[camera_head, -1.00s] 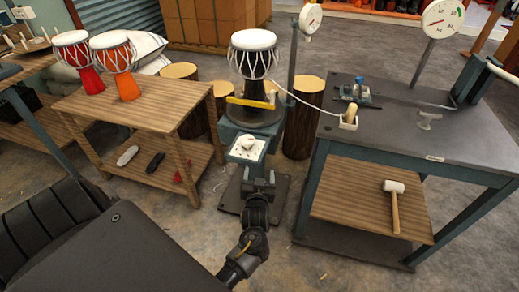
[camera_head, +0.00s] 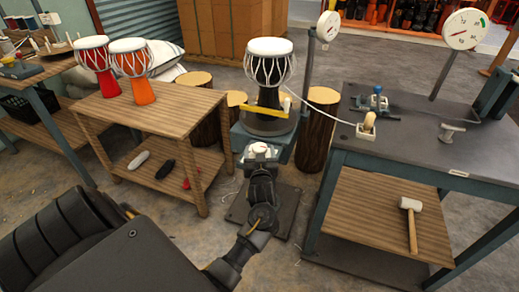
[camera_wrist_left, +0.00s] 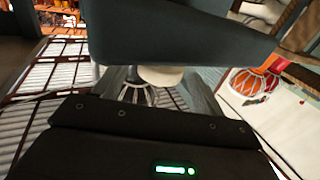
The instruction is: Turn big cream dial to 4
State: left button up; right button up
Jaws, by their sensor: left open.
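The big cream dial (camera_head: 261,148) sits on a pale panel at the front of the blue-grey drum stand (camera_head: 245,137). In the left wrist view, a cream rounded thing (camera_wrist_left: 161,75), which looks like the dial, shows beyond the gripper housing. My left gripper (camera_head: 262,162) is at the front of the panel, open, with its fingers (camera_wrist_left: 158,90) to either side of the cream shape. I cannot tell whether they touch it. The gripper hides the lower panel, and I cannot read the dial's setting. My right gripper is not in view.
A black-and-white goblet drum (camera_head: 269,72) stands on the stand, with a yellow bar (camera_head: 264,110) in front. A wooden table (camera_head: 165,105) with two drums is at left. A workbench (camera_head: 425,140) is at right, with a mallet (camera_head: 411,222) on its lower shelf.

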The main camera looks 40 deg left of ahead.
pick_arm(q)
jog(key=shift+x, duration=1.35)
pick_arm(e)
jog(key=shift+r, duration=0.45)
pick_arm(q)
jog(key=shift+c, duration=0.4)
jog(key=c, duration=0.9)
jog(key=shift+o, duration=0.2)
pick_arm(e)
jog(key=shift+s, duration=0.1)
